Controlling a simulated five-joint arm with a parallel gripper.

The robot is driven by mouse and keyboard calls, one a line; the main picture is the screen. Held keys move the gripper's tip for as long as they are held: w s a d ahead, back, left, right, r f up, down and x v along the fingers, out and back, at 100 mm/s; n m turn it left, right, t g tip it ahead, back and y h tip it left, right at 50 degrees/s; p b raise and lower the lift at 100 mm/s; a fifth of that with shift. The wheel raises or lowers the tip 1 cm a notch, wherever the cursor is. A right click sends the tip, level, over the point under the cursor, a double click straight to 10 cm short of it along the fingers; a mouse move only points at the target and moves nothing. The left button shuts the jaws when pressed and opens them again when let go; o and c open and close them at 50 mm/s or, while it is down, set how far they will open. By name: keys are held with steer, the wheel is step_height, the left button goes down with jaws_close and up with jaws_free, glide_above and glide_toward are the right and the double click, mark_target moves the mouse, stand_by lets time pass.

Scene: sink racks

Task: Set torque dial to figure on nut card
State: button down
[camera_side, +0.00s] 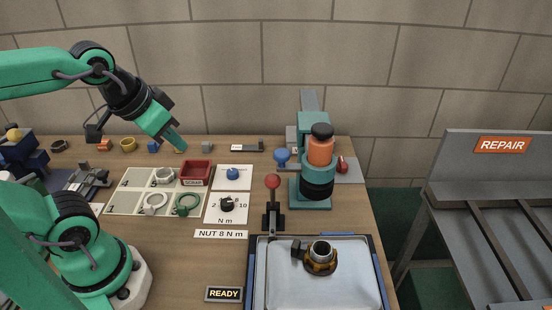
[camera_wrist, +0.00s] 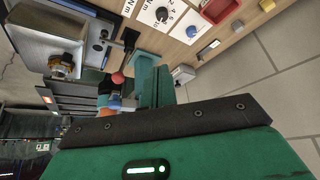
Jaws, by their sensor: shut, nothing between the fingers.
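The torque dial (camera_side: 227,204) is a black knob on a white card marked 2, 10 and N m. Its pointer is too small to read. It also shows near the top of the wrist view (camera_wrist: 162,14). The nut card (camera_side: 221,234) lies just below it in the side view and reads "NUT 8 N m". My gripper (camera_side: 178,145) is shut and empty, raised up and to the left of the dial, near the back of the bench.
A blue knob (camera_side: 233,173) on another white card sits behind the dial. A red bin (camera_side: 196,173) and a tray with rings (camera_side: 125,197) are to the left. A red-knobbed lever (camera_side: 272,182) and a green press (camera_side: 318,170) stand to the right. A metal tray (camera_side: 285,290) is in front.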

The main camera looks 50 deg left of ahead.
steer(key=c, duration=2.1)
jaws_free()
steer(key=o, duration=0.7)
steer(key=shift+w, duration=0.1)
steer(key=o, duration=0.4)
steer(key=shift+w+f, duration=0.15)
steer(key=shift+c, duration=0.2)
steer(key=shift+w+f, duration=0.15)
steer(key=shift+w, duration=0.05)
steer(key=w+f+g, duration=0.2)
steer(key=w+f, duration=0.1)
steer(key=f, duration=0.2)
steer(key=w+a+f+g, duration=0.1)
steer(key=w+f, duration=0.2)
steer(key=f, duration=0.2)
steer(key=w+f+g, duration=0.2)
steer(key=w+f, duration=0.1)
steer(key=f, duration=0.2)
steer(key=shift+w+a+f+g, duration=0.15)
steer(key=shift+a+f+g, duration=0.05)
steer(key=shift+f+g, duration=0.1)
steer(key=shift+f, duration=0.15)
